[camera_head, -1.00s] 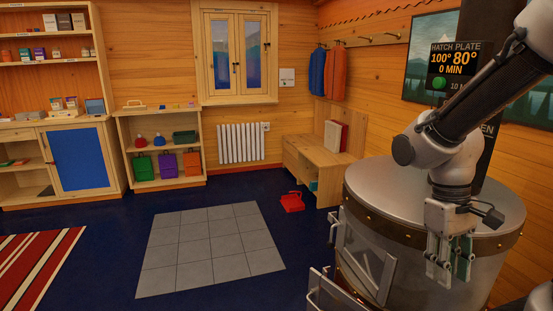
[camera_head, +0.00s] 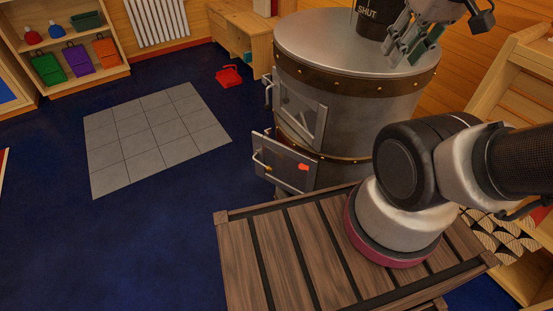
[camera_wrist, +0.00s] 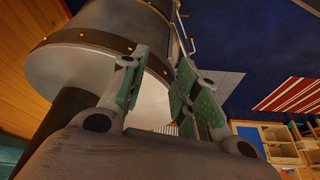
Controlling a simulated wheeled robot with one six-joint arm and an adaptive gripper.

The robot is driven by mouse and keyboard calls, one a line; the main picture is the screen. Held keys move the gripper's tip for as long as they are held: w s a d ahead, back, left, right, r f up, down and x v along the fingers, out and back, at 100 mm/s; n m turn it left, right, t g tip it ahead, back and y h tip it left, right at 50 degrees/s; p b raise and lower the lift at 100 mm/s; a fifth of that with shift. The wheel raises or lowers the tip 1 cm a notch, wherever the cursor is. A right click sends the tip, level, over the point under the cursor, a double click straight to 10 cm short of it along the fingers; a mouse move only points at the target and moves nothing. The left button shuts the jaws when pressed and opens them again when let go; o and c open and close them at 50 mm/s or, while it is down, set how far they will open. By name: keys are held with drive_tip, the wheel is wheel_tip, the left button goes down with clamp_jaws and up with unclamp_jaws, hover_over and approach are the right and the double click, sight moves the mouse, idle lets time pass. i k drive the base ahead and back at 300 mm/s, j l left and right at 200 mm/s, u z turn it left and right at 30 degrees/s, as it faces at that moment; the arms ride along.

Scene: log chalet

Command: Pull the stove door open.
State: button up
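The stove (camera_head: 350,85) is a round grey metal drum with a dark riveted band, right of centre in the head view. Its upper door (camera_head: 303,115) has a framed pane and a bar handle (camera_head: 268,90) on the left, and looks closed. Below is a lower panel (camera_head: 283,168) with its own handle (camera_head: 259,160) and small orange and yellow parts. It juts out from the drum. My gripper (camera_head: 415,45) is open and empty near the stove's right upper side, away from the door handle. The wrist view shows its separated fingers (camera_wrist: 157,68), with the stove (camera_wrist: 95,50) behind.
A dark flue (camera_head: 371,20) reading "SHUT" rises from the stove top. A slatted wooden surface (camera_head: 285,255) lies in front, under my arm. A red pan (camera_head: 229,77) and grey tiles (camera_head: 155,135) are on the blue floor.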

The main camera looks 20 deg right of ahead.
sight(291, 172)
drive_tip(key=i+j+z, duration=0.15)
drive_tip(key=j+z, duration=0.15)
drive_tip(key=z, duration=0.15)
drive_tip(key=i+j+z, duration=0.1)
drive_tip(key=j+z, duration=0.75)
drive_tip(key=j, duration=2.55)
drive_tip(key=i, duration=0.05)
